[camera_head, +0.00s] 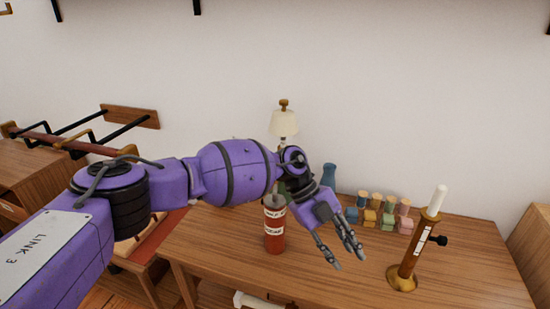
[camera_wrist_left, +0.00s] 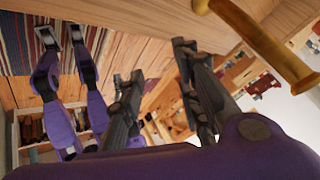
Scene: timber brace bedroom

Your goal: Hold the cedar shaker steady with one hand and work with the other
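The cedar shaker (camera_head: 274,232) is a red cylinder with pale label bands and a grey top, standing upright on the wooden table (camera_head: 325,285). My left gripper (camera_head: 348,260) hangs to the right of it, with its fingers apart and nothing between them. In the left wrist view the two dark fingers of my left gripper (camera_wrist_left: 158,60) also show a gap with no object held. I cannot make out my right gripper in either view.
A brass candle holder (camera_head: 407,262) with a white candle stands right of my left gripper. Small coloured blocks (camera_head: 386,221), a blue bottle (camera_head: 328,176) and a lamp (camera_head: 284,123) are at the back. The table's front right is clear.

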